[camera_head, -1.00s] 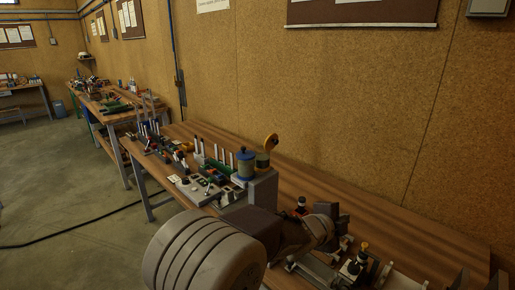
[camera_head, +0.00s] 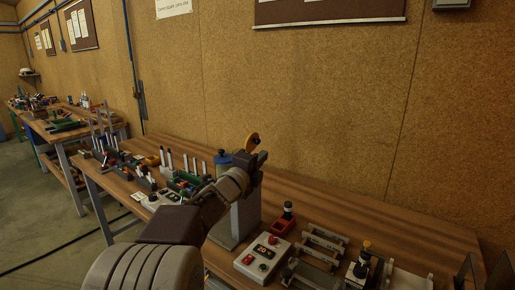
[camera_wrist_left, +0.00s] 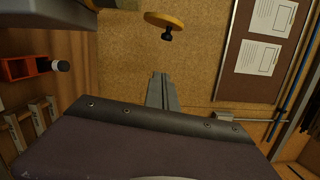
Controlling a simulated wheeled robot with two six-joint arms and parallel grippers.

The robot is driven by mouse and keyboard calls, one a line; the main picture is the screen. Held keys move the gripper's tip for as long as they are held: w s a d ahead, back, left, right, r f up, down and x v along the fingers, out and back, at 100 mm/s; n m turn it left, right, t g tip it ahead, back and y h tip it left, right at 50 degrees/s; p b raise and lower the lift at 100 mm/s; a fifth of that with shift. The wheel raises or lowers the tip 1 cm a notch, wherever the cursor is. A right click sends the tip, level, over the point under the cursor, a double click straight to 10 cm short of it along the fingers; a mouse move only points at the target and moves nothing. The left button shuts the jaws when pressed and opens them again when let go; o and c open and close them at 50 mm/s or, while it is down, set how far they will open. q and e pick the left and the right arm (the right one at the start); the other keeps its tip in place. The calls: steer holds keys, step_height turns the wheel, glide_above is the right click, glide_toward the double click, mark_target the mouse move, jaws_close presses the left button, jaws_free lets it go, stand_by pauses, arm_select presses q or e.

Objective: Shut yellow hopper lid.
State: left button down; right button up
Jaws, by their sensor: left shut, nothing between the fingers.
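The yellow hopper lid (camera_head: 253,142) is a disc with a black knob. It stands raised and tilted on edge at the top of a grey stand (camera_head: 245,215). In the left wrist view the lid (camera_wrist_left: 165,20) is at the top centre, its black knob hanging below it. My left gripper (camera_head: 260,162) is close by, just below the lid in the head view, and hides the hopper body. In the left wrist view its shut fingers (camera_wrist_left: 162,92) point towards the lid, with a visible gap between. The fingers hold nothing. My right gripper is not in view.
A blue container (camera_head: 222,160) stands left of the lid. A control box (camera_head: 262,252) with a red button, a red tray (camera_head: 283,223) and metal racks (camera_head: 322,245) stand on the bench. The back right bench top (camera_head: 380,215) is clear.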

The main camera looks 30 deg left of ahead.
arm_select(q)
steer(key=w+a+p, duration=0.2)
steer(key=w+a, duration=0.2)
steer(key=w, duration=0.1)
steer(key=shift+w+r, duration=0.35)
steer(key=shift+w, duration=0.05)
